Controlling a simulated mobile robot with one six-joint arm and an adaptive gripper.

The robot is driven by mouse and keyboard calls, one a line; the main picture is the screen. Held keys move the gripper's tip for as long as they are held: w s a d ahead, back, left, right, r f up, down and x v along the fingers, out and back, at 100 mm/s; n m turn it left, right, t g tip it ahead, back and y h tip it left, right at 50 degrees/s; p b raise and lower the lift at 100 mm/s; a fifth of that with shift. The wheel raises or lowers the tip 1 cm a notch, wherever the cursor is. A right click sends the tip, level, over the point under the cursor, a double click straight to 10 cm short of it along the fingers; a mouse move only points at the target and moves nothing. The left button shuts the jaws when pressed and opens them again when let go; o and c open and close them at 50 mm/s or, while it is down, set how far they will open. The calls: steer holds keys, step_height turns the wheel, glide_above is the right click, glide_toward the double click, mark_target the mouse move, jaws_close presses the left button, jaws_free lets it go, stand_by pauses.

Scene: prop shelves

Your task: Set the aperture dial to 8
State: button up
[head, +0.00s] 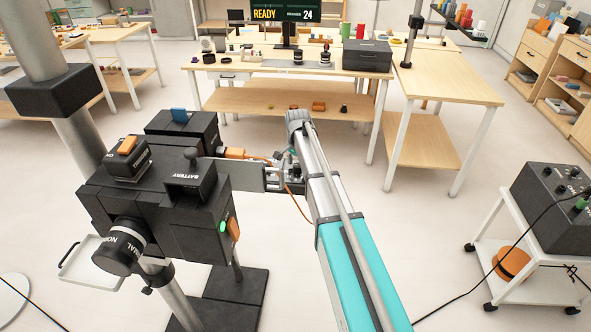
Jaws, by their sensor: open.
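A black camera-like unit (165,205) stands on a pole at left, close in front of me. A round black knob (118,246) with white lettering, seemingly NORMAL and TRIAL, is on its near side. Blocks on the unit read BATTERY and, partly, TRIGGER or similar. I cannot make out a dial marked aperture or a figure 8. My arm reaches up from the bottom right. What seems to be my gripper (281,162) is small and partly hidden behind the arm, right of the unit by a metal bracket (262,178). It is open, with nothing seen in it.
An orange cable runs from an orange plug (232,153) past the bracket. A white cart (545,245) at right holds a black control box (560,205) with knobs. A wooden bench (285,70) with a screen reading READY 24 stands behind. Open floor lies between.

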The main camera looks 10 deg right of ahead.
steer(key=shift+f, duration=0.15)
steer(key=c, duration=1)
steer(key=shift+a, duration=0.25)
jaws_close()
steer(key=shift+d, duration=0.2)
